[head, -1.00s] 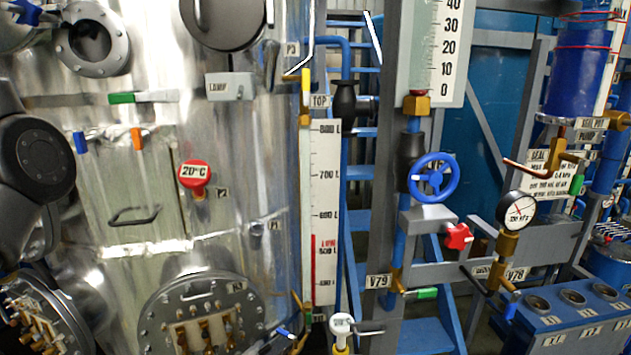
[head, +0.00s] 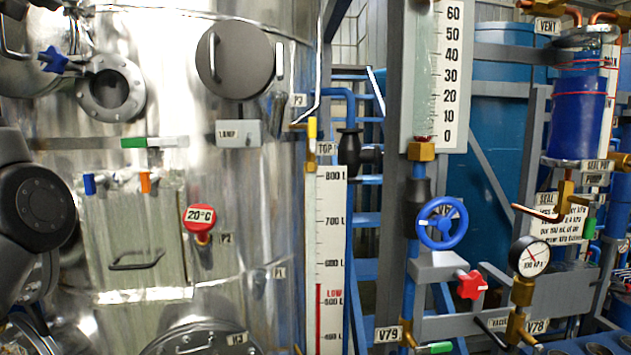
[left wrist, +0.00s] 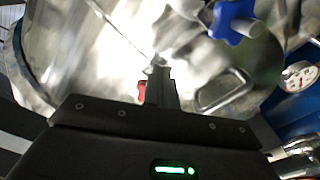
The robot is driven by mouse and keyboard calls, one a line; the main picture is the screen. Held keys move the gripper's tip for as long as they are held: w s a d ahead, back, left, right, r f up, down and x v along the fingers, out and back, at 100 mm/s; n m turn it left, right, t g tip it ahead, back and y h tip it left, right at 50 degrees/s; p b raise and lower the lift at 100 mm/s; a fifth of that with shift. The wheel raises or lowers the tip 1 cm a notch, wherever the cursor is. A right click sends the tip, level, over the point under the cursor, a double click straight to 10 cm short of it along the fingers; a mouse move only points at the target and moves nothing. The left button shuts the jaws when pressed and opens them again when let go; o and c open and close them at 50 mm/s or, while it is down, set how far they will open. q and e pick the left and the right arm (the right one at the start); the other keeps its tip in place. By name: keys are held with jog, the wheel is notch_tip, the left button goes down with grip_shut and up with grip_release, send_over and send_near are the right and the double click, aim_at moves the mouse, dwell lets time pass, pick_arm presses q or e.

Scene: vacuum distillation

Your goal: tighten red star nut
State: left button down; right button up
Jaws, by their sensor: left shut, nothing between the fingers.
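A red star nut (head: 472,284) sits on the grey bracket below the blue handwheel, right of centre in the head view. In the left wrist view, my left gripper (left wrist: 157,78) is shut and empty in front of blurred shiny metal. A small red part (left wrist: 142,92) shows just left of its fingers, partly hidden. I cannot tell whether it is a star nut. A blue star knob (left wrist: 234,18) is up and right of the fingers in that view. In the head view my left arm is at the left edge, with its fingers hidden. My right gripper is out of view.
A large shiny vessel fills the left, with a red 20°C knob (head: 200,219) and a blue star knob (head: 53,61). A blue handwheel (head: 442,223) and pressure gauge (head: 530,257) stand out at the right. A level scale (head: 326,250) stands between vessel and post.

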pick_arm(q)
jog(key=shift+a+f, duration=0.15)
jog(key=shift+a, duration=0.2)
jog(key=shift+s+a, duration=0.1)
dwell(0.4)
jog(key=shift+b, duration=0.3)
jog(key=shift+a+f+b, duration=0.15)
jog(key=shift+f+b, duration=0.25)
jog(key=shift+b, duration=0.05)
jog(key=shift+s, duration=0.1)
